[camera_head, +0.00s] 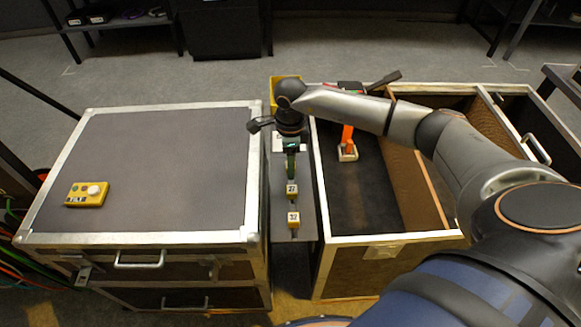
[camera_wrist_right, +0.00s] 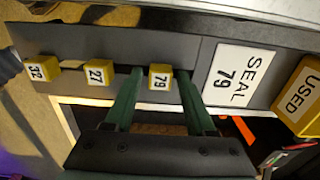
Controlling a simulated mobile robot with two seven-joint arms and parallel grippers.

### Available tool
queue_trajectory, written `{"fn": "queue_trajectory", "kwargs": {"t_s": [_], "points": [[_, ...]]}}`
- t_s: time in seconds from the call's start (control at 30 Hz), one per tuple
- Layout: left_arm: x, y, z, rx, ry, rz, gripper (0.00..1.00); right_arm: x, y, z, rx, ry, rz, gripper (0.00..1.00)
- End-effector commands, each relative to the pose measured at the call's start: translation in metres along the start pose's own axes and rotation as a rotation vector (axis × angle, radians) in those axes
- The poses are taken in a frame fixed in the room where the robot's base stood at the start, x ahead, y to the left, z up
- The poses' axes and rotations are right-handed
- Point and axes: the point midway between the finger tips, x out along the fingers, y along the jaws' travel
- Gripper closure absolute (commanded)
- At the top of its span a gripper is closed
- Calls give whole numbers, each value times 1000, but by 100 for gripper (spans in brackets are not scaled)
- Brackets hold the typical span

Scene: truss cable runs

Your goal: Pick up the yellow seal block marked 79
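The yellow seal block marked 79 (camera_wrist_right: 160,82) sits on a grey strip in the right wrist view, with its label facing the camera. My right gripper (camera_wrist_right: 159,74) is open, with its two green fingers on either side of the block and a small gap showing at each side. In the head view my right gripper (camera_head: 291,168) points down over the strip between the two cases and hides block 79. My left gripper is not in view.
Yellow blocks 27 (camera_head: 292,191) and 32 (camera_head: 293,219) stand in line on the strip. A "SEAL 79" card (camera_wrist_right: 238,73) and a yellow "USED" bin (camera_wrist_right: 303,95) lie beyond. A yellow TILT box (camera_head: 87,195) sits on the closed left case (camera_head: 150,160). The right case (camera_head: 420,238) is open.

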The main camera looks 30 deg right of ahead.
Motion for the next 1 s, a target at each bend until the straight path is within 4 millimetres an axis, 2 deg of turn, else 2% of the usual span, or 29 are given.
{"fn": "queue_trajectory", "kwargs": {"t_s": [0.07,0.47,0.87,1.0], "points": [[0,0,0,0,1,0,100,0,0,0,0,0,0,55],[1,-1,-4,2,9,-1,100,0,0,0,0,0,0,100],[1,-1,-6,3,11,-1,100,-1,0,0,1,0,0,100],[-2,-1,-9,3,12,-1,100,-7,-1,-1,1,0,-1,100]]}}
